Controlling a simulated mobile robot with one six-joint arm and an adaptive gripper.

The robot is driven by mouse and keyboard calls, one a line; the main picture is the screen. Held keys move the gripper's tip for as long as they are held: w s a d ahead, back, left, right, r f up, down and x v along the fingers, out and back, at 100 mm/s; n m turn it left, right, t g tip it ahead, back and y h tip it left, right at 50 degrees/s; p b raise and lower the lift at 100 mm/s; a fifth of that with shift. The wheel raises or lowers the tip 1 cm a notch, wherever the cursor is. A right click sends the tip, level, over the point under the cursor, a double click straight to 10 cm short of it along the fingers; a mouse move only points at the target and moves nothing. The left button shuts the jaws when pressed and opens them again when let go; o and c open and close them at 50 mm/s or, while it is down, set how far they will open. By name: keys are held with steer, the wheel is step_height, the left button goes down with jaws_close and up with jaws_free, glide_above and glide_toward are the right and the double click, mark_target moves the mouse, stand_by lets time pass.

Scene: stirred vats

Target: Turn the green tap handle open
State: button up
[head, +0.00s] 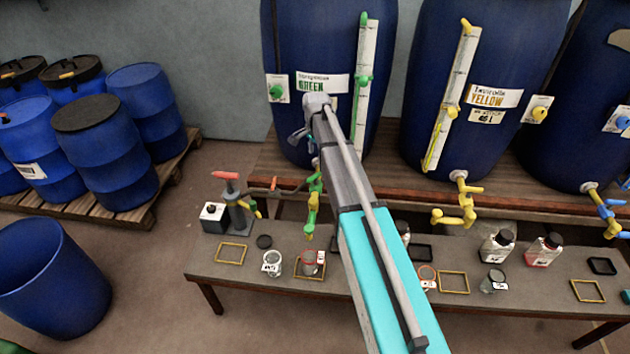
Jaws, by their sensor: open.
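The green tap (313,200) hangs below the blue vat labelled GREEN (290,45), above the low bench. Its handle shows only as a small green part near the top of the tap, partly hidden by my arm. My gripper (298,138) is in front of the lower part of that vat, above the tap in the picture. It is open with nothing seen between its fingers. I cannot tell how far it is from the handle. A glass jar with a red and white label (310,262) stands below the tap's spout.
A yellow tap (462,203) and a blue tap (603,208) hang to the right. The bench (230,272) holds jars, bottles, yellow frames and a red-topped device (232,205). Blue drums (105,150) stand on a pallet at left, with an open blue barrel (50,280) in front.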

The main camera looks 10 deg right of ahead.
mark_target(316, 174)
steer(key=shift+f+b, duration=5.8)
steer(key=shift+f, duration=0.3)
jaws_close()
